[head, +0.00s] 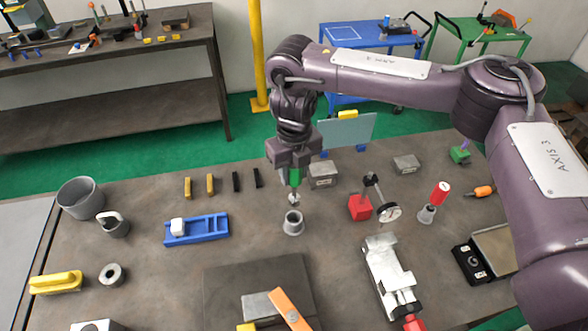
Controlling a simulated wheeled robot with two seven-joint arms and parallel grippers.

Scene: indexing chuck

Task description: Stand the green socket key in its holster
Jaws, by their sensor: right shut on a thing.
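The green socket key (294,176) hangs upright below my right gripper (293,163), which is shut on its green handle. The key's metal lower end points down. It shows just above the mouth of a small grey flanged holster (293,226) on the bench. The tip looks clear of the holster's rim, but the exact gap is hard to tell from this angle. My left gripper is not in view.
A red-handled tool (440,192) stands tilted in a grey cone at right. A dial gauge on a red base (360,207) and a grey block (323,174) stand nearby. A blue tray (197,230) lies left; a dark plate (225,285) lies in front.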

